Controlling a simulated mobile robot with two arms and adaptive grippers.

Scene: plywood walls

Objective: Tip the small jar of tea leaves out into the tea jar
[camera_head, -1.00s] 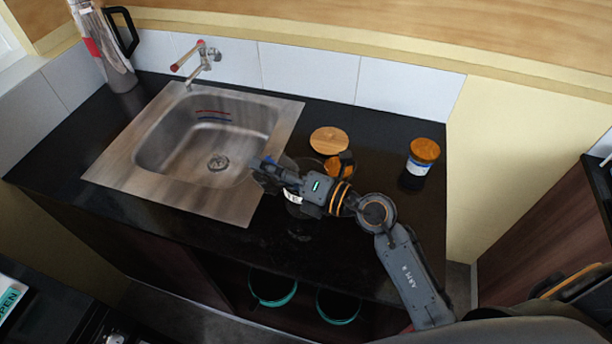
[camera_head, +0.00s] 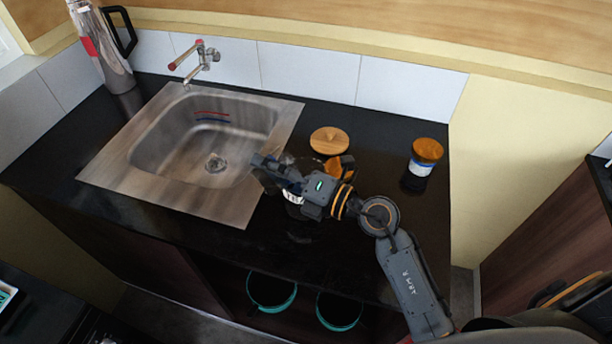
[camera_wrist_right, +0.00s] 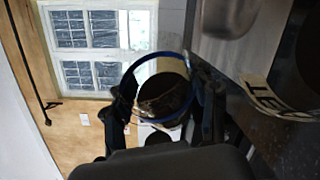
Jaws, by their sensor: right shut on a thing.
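My right gripper (camera_head: 262,172) is over the counter beside the sink's right edge. In the right wrist view its fingers (camera_wrist_right: 165,108) are shut on a small clear jar (camera_wrist_right: 150,72) with a blue rim. Dark tea leaves (camera_wrist_right: 163,97) show inside it. The tea jar (camera_head: 292,197) is under and beside the gripper, mostly hidden by it; its white label (camera_wrist_right: 268,95) shows in the right wrist view, to the right of the small jar. I cannot tell whether leaves are falling. My left gripper is not in view.
A round wooden lid (camera_head: 329,140) lies behind the gripper, with an orange-brown piece (camera_head: 330,170) near it. A lidded jar with a blue and white label (camera_head: 423,158) stands at the counter's right end. The sink (camera_head: 205,150) is left; a flask (camera_head: 105,50) stands back left.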

